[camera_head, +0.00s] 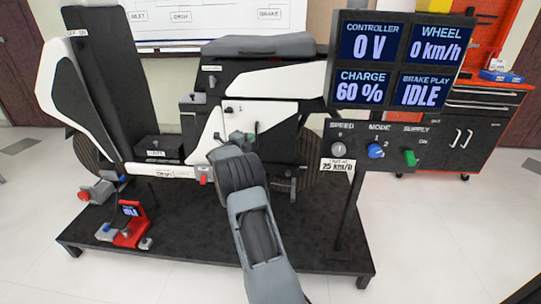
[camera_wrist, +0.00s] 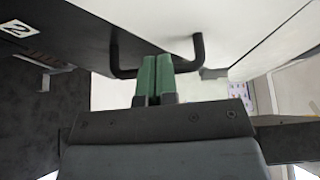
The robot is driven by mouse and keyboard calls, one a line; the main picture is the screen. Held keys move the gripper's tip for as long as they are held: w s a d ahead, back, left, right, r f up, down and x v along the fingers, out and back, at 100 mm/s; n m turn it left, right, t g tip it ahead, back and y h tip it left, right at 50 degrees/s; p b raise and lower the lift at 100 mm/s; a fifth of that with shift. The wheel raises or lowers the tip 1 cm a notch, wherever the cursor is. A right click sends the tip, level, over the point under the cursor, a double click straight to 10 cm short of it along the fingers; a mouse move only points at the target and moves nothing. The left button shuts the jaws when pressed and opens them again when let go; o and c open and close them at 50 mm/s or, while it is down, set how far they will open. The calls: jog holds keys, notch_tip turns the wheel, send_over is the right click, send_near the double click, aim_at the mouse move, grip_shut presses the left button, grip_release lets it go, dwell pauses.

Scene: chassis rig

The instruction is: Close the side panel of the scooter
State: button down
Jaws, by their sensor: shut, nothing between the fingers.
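The scooter (camera_head: 265,78) stands on a black platform in the head view, with a white and black side panel (camera_head: 211,132) at its middle. In the wrist view a panel with a white and a black part (camera_wrist: 150,22) fills the top and carries a black bar handle (camera_wrist: 198,48). My gripper (camera_head: 250,134) is in front of the scooter's middle. In the wrist view its green fingertips (camera_wrist: 155,62) are together and overlap the middle of the handle. I cannot tell whether they touch it. My gripper hides part of the panel in the head view.
A display stand (camera_head: 400,60) with knobs rises at the platform's right. A small red device (camera_head: 131,232) sits at the platform's left front. A tool cabinet (camera_head: 485,120) stands at the right. The floor in front is clear.

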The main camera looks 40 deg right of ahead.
jog(key=shift+s+d, duration=0.2)
jog(key=shift+d, duration=0.05)
jog(key=shift+a, duration=0.1)
jog(key=w+a+p, duration=0.1)
jog(key=a+p, duration=0.1)
jog(key=a, duration=1.1)
jog(key=shift+a, duration=0.2)
